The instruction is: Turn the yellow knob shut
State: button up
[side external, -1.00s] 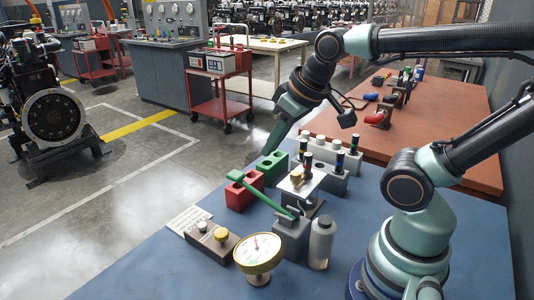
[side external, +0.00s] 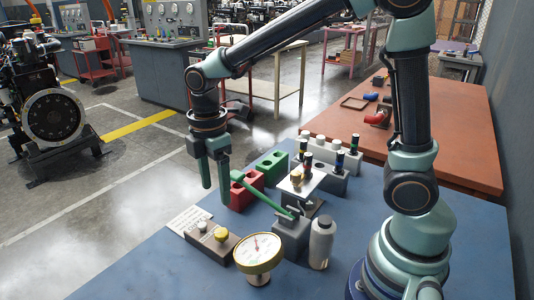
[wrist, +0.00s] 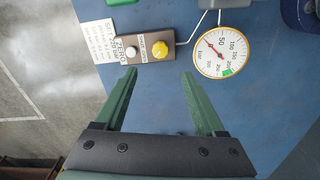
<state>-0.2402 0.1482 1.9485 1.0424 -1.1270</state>
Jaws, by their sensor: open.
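The yellow knob (side external: 221,236) sits on a brown block (side external: 227,246) near the table's left edge, beside a white knob (side external: 203,226). In the wrist view, the yellow knob (wrist: 160,50) lies just beyond the fingertips, between their lines, with the white knob (wrist: 131,52) to its left. My gripper (side external: 216,194) is open and points down, above and behind the block in the side view. In the wrist view, my gripper (wrist: 159,73) has nothing between its fingers.
A dial gauge (side external: 259,253) stands right of the block, with a grey bottle (side external: 321,243) beyond it. A grey block with a green lever (side external: 262,194) and a red block (side external: 246,190) stand close behind. A printed card (side external: 190,220) lies on the blue table (side external: 150,270).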

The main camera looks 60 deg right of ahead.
aim_at(221, 232)
notch_tip(221, 232, down, 12)
jog(key=shift+f, duration=0.1)
dwell(0.5)
grip_shut()
